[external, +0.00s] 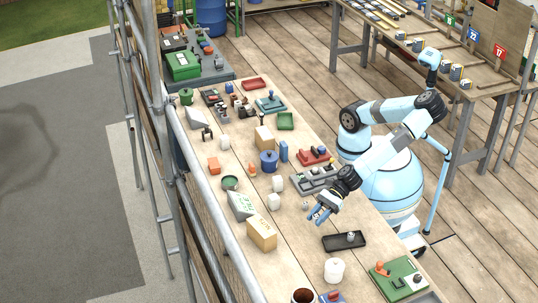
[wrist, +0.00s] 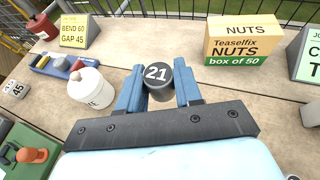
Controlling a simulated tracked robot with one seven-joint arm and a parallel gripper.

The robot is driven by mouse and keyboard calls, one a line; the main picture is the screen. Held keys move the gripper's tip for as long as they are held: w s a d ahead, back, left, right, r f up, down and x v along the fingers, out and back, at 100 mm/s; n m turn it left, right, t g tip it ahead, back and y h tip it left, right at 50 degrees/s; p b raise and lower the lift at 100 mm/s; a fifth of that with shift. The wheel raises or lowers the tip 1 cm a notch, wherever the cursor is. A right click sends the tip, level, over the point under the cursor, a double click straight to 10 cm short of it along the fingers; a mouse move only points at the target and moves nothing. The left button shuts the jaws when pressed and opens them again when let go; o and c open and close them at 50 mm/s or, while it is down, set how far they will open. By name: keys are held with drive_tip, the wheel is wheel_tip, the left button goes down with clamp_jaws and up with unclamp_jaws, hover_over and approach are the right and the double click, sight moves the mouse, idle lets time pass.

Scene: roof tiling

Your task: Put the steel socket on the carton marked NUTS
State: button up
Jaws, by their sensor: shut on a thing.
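The steel socket (wrist: 158,80) is a dark grey cylinder with a white 21 on its top. In the wrist view it sits between the blue fingers of my gripper (wrist: 160,90), which is shut on it. In the external view my gripper (external: 319,213) is over the near half of the bench, and I cannot make out the socket there. The carton marked NUTS (wrist: 238,42) is tan with a green band, beyond my gripper to the right in the wrist view. In the external view it is the tan box (external: 262,234) left of and below my gripper. Its top is bare.
A grey-green wedge sign (external: 241,206) stands beside the carton. A white lidded pot (wrist: 88,90) is left of my gripper in the wrist view. A black tray (external: 330,243) and a green board (external: 385,272) lie near the bench edge. Bench between gripper and carton looks clear.

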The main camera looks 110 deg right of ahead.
drive_tip(key=shift+w+d+h, duration=0.15)
drive_tip(key=shift+d+h, duration=0.15)
drive_tip(key=shift+d, duration=0.15)
drive_tip(key=w+d+r+m+g+h, duration=0.2)
drive_tip(key=w+d+r+m+h, duration=0.1)
drive_tip(key=d+r+m+h, duration=0.3)
drive_tip(key=w+d+r+m+g+h, duration=0.1)
drive_tip(key=w+d+r+m+h, duration=0.2)
drive_tip(key=d+m+h, duration=0.45)
hover_over(262, 227)
drive_tip(key=shift+h, duration=0.25)
drive_tip(key=f, duration=0.9)
drive_tip(key=shift+s+d, duration=0.15)
drive_tip(key=shift+s, duration=0.2)
drive_tip(key=shift+w+f, duration=0.3)
drive_tip(key=shift+f, duration=1.55)
